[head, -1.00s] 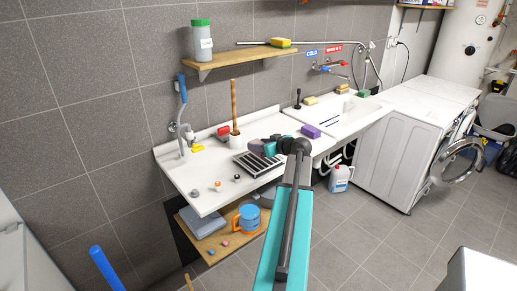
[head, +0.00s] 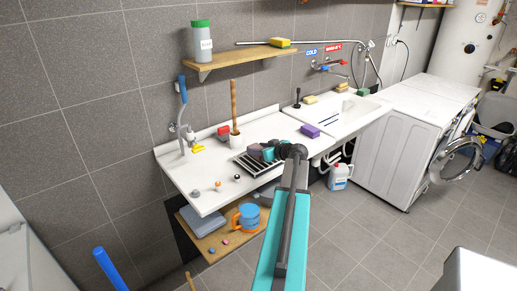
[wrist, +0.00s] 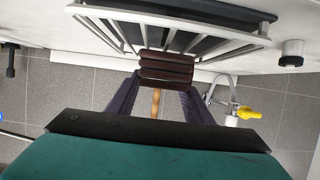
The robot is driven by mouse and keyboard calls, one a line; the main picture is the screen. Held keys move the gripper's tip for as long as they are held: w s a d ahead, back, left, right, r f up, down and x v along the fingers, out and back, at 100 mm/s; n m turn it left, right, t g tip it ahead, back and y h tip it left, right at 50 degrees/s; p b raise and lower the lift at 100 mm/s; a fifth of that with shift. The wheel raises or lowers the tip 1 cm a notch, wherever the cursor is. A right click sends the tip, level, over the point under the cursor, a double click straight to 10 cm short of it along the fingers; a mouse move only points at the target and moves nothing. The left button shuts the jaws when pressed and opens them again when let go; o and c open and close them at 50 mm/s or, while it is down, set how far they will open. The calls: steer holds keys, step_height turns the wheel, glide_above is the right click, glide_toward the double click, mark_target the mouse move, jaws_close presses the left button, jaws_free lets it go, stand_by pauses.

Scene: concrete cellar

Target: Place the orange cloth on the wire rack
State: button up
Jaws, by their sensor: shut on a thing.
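My gripper (head: 252,151) is over the wire rack (head: 242,167), which lies on the white counter near its front edge. In the wrist view the dark fingers (wrist: 163,98) are closed on a dark reddish-brown, layered thing (wrist: 166,68). It looks like a folded cloth, but no clear orange shows on it. The white bars of the rack (wrist: 215,38) are close by in that view. I cannot tell whether the held thing touches them. In the head view the gripper hides the held thing and part of the rack.
A wooden-handled tool in a white holder (head: 234,140) stands behind the rack. A purple sponge (head: 310,131) lies to the right, near the sink (head: 345,115). A blue and orange container (head: 247,216) sits on the lower shelf.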

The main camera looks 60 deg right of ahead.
steer(key=shift+f, duration=0.35)
steer(key=shift+f, duration=0.15)
steer(key=o, duration=1)
steer(key=shift+s+a+r, duration=0.15)
steer(key=shift+s+r, duration=0.1)
steer(key=shift+s, duration=0.25)
steer(key=b+v, duration=0.3)
steer(key=v, duration=0.8)
steer(key=shift+r+b, duration=0.1)
steer(key=shift+b, duration=0.25)
steer(key=shift+s, duration=0.1)
